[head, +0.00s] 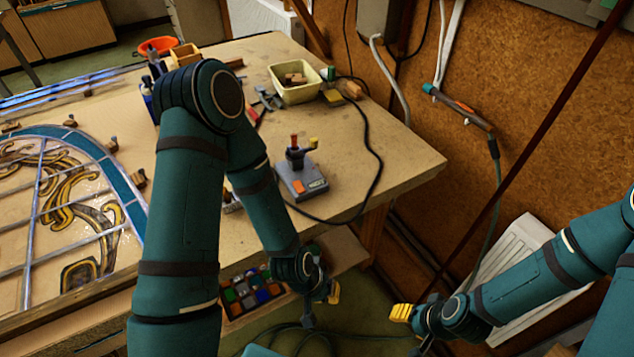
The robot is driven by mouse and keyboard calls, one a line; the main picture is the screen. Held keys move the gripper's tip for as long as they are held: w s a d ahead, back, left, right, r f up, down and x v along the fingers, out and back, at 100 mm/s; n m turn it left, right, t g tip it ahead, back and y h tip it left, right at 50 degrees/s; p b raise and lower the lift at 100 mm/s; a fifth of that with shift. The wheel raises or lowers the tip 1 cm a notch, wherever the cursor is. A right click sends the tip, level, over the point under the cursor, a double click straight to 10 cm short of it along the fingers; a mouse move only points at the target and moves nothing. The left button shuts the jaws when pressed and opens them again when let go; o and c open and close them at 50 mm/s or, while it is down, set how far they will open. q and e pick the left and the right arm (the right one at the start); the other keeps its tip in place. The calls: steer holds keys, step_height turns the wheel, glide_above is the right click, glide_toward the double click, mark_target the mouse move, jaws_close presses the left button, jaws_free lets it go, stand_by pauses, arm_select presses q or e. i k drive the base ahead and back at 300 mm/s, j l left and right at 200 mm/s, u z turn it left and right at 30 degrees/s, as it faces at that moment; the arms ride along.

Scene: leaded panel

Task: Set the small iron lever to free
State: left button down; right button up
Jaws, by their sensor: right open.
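A small grey iron device (301,180) stands upright on the wooden bench near its right end. It has a dark post, a red-orange knob, a yellow-tipped arm pointing right, and an orange patch and a pale label on its base. I cannot tell which part is the lever to be set or read the label. My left gripper (326,298) hangs below and in front of the bench edge, apart from the device; its fingers are partly hidden and too small to judge. My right gripper (404,314) is open, lower right of the bench, far from the device.
A dark cable (376,165) curves around the device's right side. A cream tub (297,84), tools and small blocks lie behind it. A leaded glass panel (70,215) covers the bench's left. A crate of coloured glass pieces (250,290) sits below the bench edge.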

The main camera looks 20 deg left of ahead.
mark_target(314, 141)
steer(key=i+l+u, duration=0.2)
steer(key=u, duration=0.2)
steer(key=i+l+u, duration=0.15)
steer(key=u, duration=0.2)
steer(key=i+l+u, duration=0.1)
steer(key=l+u, duration=0.3)
